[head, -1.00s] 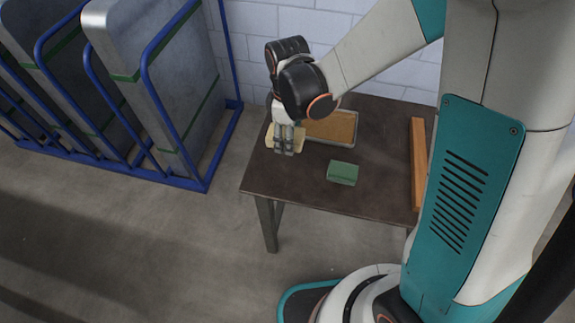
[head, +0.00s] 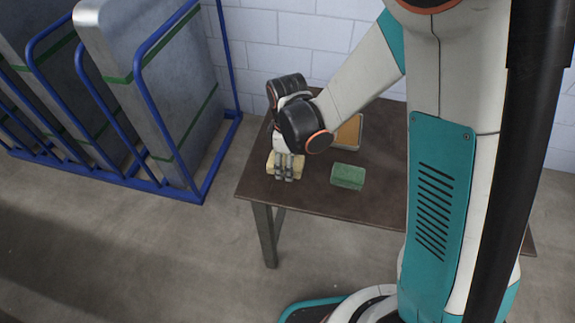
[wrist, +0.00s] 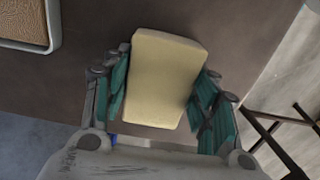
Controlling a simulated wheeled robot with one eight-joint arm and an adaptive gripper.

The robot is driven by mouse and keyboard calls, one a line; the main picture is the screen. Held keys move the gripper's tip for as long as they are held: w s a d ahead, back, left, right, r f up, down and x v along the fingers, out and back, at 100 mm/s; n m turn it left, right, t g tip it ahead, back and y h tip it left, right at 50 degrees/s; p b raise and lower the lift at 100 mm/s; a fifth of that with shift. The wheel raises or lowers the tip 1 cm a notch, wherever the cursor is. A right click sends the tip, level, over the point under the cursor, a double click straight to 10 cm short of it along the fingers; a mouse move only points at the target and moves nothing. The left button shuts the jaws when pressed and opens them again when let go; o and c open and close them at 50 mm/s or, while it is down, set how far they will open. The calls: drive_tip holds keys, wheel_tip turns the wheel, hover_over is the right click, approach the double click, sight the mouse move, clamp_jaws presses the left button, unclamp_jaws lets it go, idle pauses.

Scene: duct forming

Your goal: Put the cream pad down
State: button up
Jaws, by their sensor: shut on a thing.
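The cream pad (wrist: 165,78) is a pale yellow block between the teal-padded fingers of my gripper (wrist: 163,100) in the wrist view. My gripper is shut on it. In the head view the cream pad (head: 298,166) shows on both sides of my gripper (head: 285,178), which points down over the left end of the dark brown table (head: 310,197). The pad is low over the tabletop; I cannot tell whether it touches it.
A green pad (head: 347,177) lies on the table to the right of my gripper. A tray with a brown inside (head: 349,132) stands behind, partly hidden by my arm; its corner shows in the wrist view (wrist: 28,45). A blue rack (head: 150,186) with grey panels stands left of the table.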

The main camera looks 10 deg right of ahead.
drive_tip(key=shift+s+f+b, duration=0.15)
drive_tip(key=shift+f+b, duration=0.15)
drive_tip(key=shift+b, duration=0.1)
drive_tip(key=o, duration=1)
drive_tip(key=shift+o, duration=1.1)
drive_tip(key=shift+f, duration=0.1)
wheel_tip(320, 180, up, 13)
drive_tip(key=p, duration=0.5)
drive_tip(key=shift+p, duration=0.3)
